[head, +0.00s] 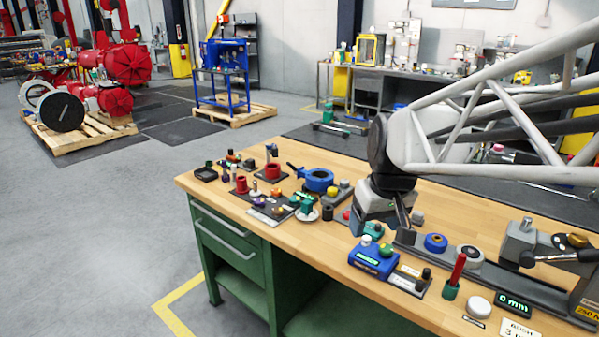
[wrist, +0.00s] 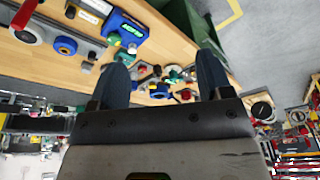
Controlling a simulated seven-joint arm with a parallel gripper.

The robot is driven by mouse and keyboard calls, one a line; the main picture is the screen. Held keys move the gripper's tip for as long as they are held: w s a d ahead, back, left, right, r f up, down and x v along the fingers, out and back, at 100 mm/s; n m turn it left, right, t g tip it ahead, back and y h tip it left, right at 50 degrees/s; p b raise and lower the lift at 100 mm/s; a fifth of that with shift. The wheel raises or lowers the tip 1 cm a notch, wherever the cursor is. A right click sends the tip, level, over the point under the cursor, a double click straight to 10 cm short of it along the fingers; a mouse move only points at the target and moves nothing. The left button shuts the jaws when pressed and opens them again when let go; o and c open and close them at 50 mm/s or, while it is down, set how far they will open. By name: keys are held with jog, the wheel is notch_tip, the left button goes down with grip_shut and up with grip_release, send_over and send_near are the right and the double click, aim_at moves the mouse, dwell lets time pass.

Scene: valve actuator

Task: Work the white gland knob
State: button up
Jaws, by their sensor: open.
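I cannot tell for sure which piece is the white gland knob. A small white knob (head: 366,239) sits on top of a blue box (head: 372,261) with a lit green display in the head view. A larger round white cap (head: 480,306) stands nearer the bench's front edge. My gripper (head: 380,223) hangs over the bench just behind the blue box. In the wrist view its two dark fingers are spread, with nothing held between them (wrist: 163,62). The blue box also shows in the wrist view (wrist: 122,27), left of and beyond the fingers.
A red-handled tool (head: 457,270) stands upright in a green holder beside a 0 mm display (head: 513,303). A grey vise (head: 530,245) is at the right. The front strip of wood is bare.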

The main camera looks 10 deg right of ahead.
jog(key=w+d+f+n, duration=0.1)
jog(key=w+d, duration=0.2)
jog(key=w, duration=0.7)
jog(key=w+d+f+n+y, duration=0.1)
jog(key=w+d, duration=0.1)
jog(key=w, duration=0.7)
jog(key=w+d+f+n, duration=0.2)
jog(key=w+d, duration=0.1)
jog(key=w, duration=0.7)
jog(key=w+d+f+n, duration=0.1)
jog(key=w+d+f, duration=0.2)
jog(key=w, duration=0.4)
jog(key=w+d+f+y, duration=0.1)
jog(key=w+d+f, duration=0.3)
jog(key=w+f, duration=0.2)
jog(key=w+d+f+n, duration=0.1)
jog(key=w+d+f, duration=0.3)
jog(key=w, duration=0.4)
jog(key=shift+w+d+f+n+t, duration=0.15)
jog(key=shift+w+f+n+t, duration=0.2)
jog(key=shift+f, duration=0.3)
jog(key=shift+x, duration=3.9)
jog(key=shift+r, duration=0.1)
jog(key=shift+c, duration=0.4)
